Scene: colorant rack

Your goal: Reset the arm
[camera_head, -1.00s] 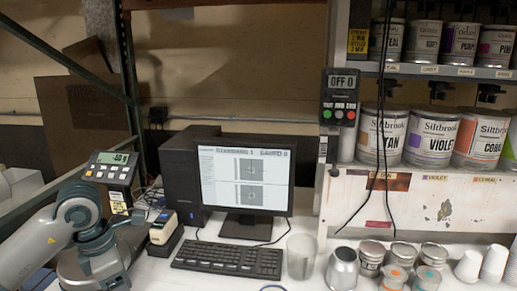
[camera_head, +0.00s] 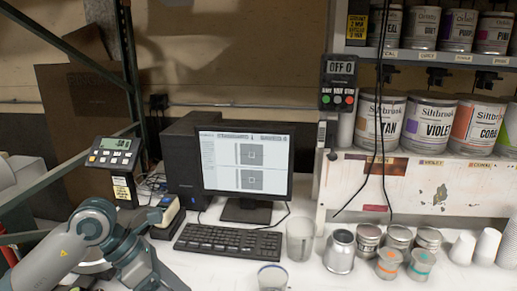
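My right arm and gripper do not show in this view. No object is visibly held.
A monitor (camera_head: 243,165), keyboard (camera_head: 228,241) and scale display (camera_head: 112,156) stand at the left. Paint cans (camera_head: 428,122) line the rack above.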

